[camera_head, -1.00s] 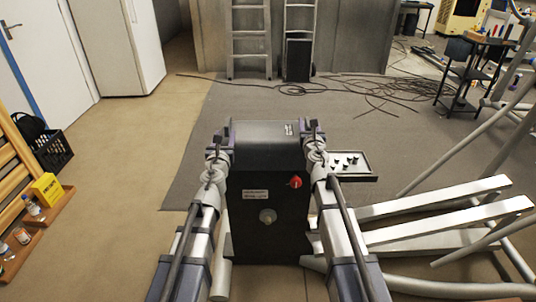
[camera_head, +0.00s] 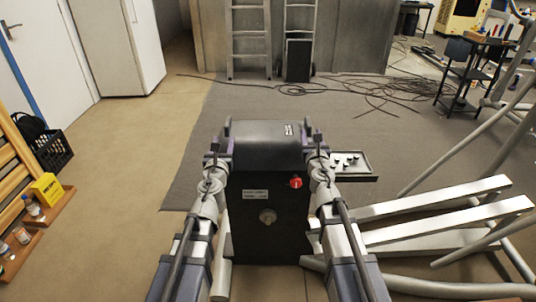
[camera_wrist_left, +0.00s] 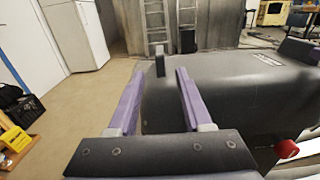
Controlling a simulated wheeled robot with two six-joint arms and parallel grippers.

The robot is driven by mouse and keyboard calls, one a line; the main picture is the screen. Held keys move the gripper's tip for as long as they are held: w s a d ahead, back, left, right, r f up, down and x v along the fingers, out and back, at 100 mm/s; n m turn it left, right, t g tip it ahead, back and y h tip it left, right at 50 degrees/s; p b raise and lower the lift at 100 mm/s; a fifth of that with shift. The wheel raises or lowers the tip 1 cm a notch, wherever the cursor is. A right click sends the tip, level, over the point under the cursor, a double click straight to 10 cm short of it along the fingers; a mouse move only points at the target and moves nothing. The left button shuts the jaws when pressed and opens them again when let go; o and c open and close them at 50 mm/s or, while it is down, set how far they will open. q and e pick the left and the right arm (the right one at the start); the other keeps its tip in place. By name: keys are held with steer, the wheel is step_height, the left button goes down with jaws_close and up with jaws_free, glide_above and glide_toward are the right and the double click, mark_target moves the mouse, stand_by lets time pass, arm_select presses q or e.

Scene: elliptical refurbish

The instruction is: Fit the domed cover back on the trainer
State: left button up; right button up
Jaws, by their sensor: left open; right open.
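The trainer's black housing (camera_head: 266,225) stands upright in the middle of the head view, with a red knob on its front. The dark domed cover (camera_head: 266,143) sits on top of it, with a small pale label. I cannot tell whether it is fully seated. My left gripper (camera_head: 218,150) is open at the cover's left side. In the left wrist view its purple fingers (camera_wrist_left: 158,98) are apart, with the cover's dark left side (camera_wrist_left: 240,85) beside and partly between them. My right gripper (camera_head: 315,147) is open at the cover's right side.
A tray (camera_head: 358,172) with small dark parts lies just right of the housing. Pale trainer rails (camera_head: 450,205) fill the right. A yellow box (camera_head: 46,188) and bottles are at the left. Cables (camera_head: 350,88) and ladders (camera_head: 250,40) are at the back.

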steer(key=s, duration=0.4)
steer(key=shift+s, duration=0.15)
